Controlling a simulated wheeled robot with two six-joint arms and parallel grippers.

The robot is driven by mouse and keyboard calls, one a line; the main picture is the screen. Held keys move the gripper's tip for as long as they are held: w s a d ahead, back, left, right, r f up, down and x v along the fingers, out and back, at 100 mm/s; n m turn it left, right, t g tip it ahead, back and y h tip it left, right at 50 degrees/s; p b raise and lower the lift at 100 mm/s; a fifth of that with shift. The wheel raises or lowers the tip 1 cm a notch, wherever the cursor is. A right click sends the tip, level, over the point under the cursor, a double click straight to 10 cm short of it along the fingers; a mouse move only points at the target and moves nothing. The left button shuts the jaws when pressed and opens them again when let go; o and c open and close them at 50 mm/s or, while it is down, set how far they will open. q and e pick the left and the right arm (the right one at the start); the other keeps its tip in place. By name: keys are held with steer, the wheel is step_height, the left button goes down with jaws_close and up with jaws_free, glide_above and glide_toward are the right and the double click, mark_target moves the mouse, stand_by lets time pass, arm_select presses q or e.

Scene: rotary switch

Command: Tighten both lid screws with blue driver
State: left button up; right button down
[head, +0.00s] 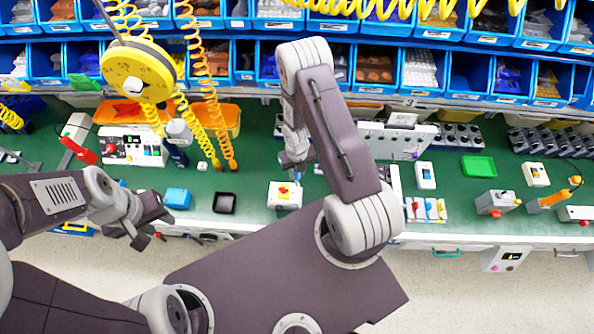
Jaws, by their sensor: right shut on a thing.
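A small white switch box (285,201) with a yellow plate and a red knob on its top sits on the green bench, near the middle. Its lid screws are too small to make out. My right gripper (292,166) is just above and behind the box, pointing down, shut on a blue driver (288,160). The arm partly hides the driver, and I cannot tell whether its tip touches the lid. My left gripper (152,222) is open and empty at the bench's front edge, left of the box.
Coiled yellow and orange hoses (205,100) hang at the left. Blue bins (470,75) line the back.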

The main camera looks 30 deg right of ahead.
steer(key=shift+f, duration=0.35)
steer(key=m, duration=0.4)
steer(key=shift+a+r+m, duration=0.1)
steer(key=shift+m, duration=0.3)
steer(key=m, duration=0.3)
steer(key=shift+w, duration=0.1)
steer(key=m, duration=0.3)
steer(key=shift+a+m, duration=0.1)
steer(key=shift+m, duration=0.2)
steer(key=shift+w+m, duration=0.1)
steer(key=shift+m, duration=1)
steer(key=m, duration=0.2)
steer(key=shift+m, duration=0.3)
